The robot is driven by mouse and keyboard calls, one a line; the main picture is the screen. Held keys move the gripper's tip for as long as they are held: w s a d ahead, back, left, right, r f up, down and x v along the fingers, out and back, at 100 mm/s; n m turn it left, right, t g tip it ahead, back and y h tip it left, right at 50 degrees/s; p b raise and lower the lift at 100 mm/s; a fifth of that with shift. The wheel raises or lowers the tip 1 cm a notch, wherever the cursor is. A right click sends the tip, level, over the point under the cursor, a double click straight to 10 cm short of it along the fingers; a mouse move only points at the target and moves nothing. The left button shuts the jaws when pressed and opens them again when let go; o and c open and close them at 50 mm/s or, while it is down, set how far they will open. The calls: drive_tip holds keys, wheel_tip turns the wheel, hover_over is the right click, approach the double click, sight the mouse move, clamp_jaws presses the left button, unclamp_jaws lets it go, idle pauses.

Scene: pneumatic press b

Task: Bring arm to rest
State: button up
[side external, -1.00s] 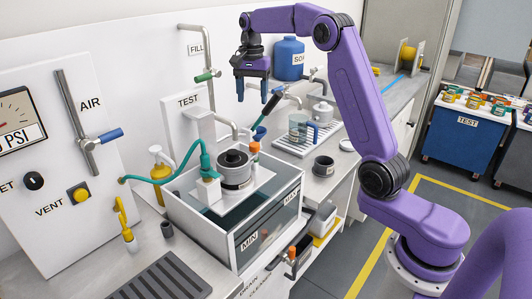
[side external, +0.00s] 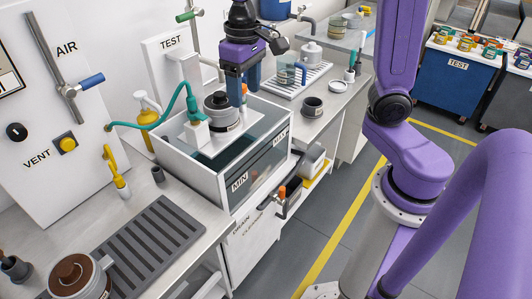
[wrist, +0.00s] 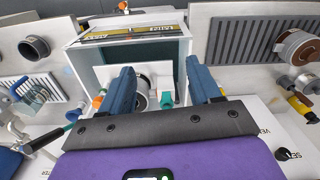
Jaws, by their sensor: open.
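My gripper (side external: 243,86) points down with its blue fingers apart and nothing between them. In the side view it overlaps the back of the white-framed water tank (side external: 215,190), close to the dark-topped round part (side external: 220,112) inside; the exact height above the tank is hard to tell. In the wrist view my gripper (wrist: 160,66) is spread wide over the tank (wrist: 184,46), and the round part and green fitting (wrist: 167,98) show between the fingers. The green fitting (side external: 193,104) carries a teal hose. My fingers partly hide the tank's contents in the wrist view.
The wall panel with AIR lever (side external: 62,88) and VENT knob (side external: 67,143) stands left. A yellow bottle (side external: 148,117) is behind the tank. A grey ribbed mat (side external: 150,250) and brown-topped pot (side external: 77,275) lie in front. A dark cup (side external: 312,107) stands right.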

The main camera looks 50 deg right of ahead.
drive_tip(key=s+d+f+n, duration=0.1)
drive_tip(key=s+f+n, duration=0.1)
drive_tip(key=s, duration=0.5)
drive_tip(key=s+f+n, duration=0.2)
drive_tip(key=s+n, duration=0.3)
drive_tip(key=s, duration=0.2)
drive_tip(key=s+d+f+n, duration=0.1)
drive_tip(key=s+n, duration=0.3)
drive_tip(key=s, duration=0.3)
drive_tip(key=shift+s+d+f, duration=0.2)
drive_tip(key=shift+d+f, duration=0.15)
drive_tip(key=shift+f, duration=0.05)
